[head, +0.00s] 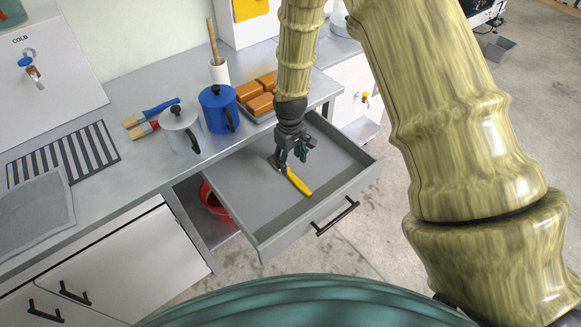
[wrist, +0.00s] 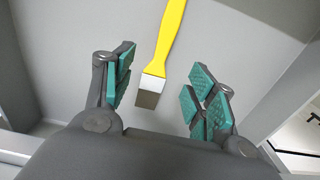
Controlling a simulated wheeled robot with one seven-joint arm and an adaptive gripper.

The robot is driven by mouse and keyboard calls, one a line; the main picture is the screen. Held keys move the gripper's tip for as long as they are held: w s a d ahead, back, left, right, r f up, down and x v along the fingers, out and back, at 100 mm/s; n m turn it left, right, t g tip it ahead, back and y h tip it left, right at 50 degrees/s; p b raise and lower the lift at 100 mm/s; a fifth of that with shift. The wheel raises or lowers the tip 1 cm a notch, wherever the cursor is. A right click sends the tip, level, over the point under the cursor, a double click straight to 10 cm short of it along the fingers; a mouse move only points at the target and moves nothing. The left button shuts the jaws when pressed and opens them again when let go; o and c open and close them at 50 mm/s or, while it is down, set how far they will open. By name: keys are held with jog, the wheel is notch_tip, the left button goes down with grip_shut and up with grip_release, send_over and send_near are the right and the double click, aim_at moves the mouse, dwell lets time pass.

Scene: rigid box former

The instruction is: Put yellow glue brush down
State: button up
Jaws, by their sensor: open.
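The yellow glue brush (head: 299,182) lies flat on the floor of the open grey drawer (head: 238,185). In the wrist view its yellow handle (wrist: 169,37) points away and its metal and dark end (wrist: 150,91) lies between the fingers. My gripper (head: 293,156) is over the drawer, just above the brush's dark end. In the wrist view my gripper (wrist: 163,92) has its green-padded fingers wide apart, with a gap on each side of the brush. It holds nothing.
On the counter are a blue pot (head: 217,110), a white pot (head: 179,128), two brushes (head: 152,118) and orange-brown blocks (head: 261,103). A red bowl (head: 213,203) sits below the drawer. The drawer walls stand around my gripper; its floor is otherwise bare.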

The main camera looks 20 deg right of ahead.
aim_at(290, 174)
notch_tip(290, 174, up, 6)
jog(key=b, duration=0.1)
dwell(0.4)
jog(key=shift+r, duration=0.1)
